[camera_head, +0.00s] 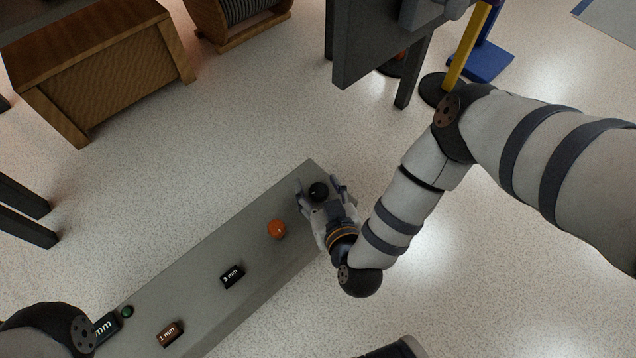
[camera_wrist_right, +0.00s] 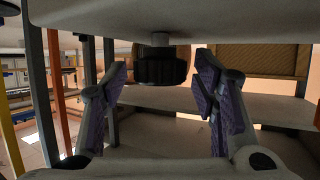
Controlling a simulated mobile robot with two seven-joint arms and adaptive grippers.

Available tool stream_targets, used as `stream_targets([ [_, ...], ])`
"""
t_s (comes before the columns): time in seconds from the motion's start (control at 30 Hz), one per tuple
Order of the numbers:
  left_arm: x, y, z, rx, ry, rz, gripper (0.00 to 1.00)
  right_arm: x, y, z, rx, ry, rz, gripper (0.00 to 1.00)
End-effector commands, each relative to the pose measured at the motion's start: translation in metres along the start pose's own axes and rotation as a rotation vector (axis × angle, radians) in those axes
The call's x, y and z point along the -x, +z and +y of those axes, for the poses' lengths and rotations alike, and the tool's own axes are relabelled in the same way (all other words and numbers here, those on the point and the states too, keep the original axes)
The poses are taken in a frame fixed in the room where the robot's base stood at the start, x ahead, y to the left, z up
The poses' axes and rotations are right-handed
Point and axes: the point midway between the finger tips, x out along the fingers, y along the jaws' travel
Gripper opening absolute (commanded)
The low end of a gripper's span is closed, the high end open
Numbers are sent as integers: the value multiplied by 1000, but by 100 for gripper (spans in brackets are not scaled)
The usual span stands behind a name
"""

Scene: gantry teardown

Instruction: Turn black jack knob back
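The black jack knob (camera_head: 318,191) is near the far end of a long grey bench (camera_head: 205,253). In the right wrist view the knob (camera_wrist_right: 162,69) is ribbed and sits on a short pale stem under a light surface. My right gripper (camera_head: 320,186) is at the knob, with one finger on each side. In the wrist view the right gripper (camera_wrist_right: 161,76) is open, and a gap shows between each finger pad and the knob. My left gripper is not in view; only a joint of my left arm shows at the lower left.
An orange knob (camera_head: 277,229) is just left of the right gripper. Blocks marked 3 mm (camera_head: 232,276) and 1 mm (camera_head: 170,333) and a small green knob (camera_head: 127,311) lie farther along the bench. A wooden cabinet (camera_head: 95,65) stands at the upper left.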

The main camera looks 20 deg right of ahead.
Motion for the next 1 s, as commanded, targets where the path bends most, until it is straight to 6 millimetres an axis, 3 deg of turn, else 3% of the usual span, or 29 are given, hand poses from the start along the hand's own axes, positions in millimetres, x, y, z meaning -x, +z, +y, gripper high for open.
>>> stream_targets([
  [0.03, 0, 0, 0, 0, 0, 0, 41, 0, 0, 0, 0, 0, 0, 49],
  [0.23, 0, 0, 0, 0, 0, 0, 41, 0, 0, 0, 0, 0, 0, 5],
  [0.63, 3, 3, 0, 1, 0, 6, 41, 0, -2, 1, 30, -65, 1, 5],
  [1.0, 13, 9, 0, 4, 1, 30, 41, 0, -2, 0, 148, -345, 2, 5],
])
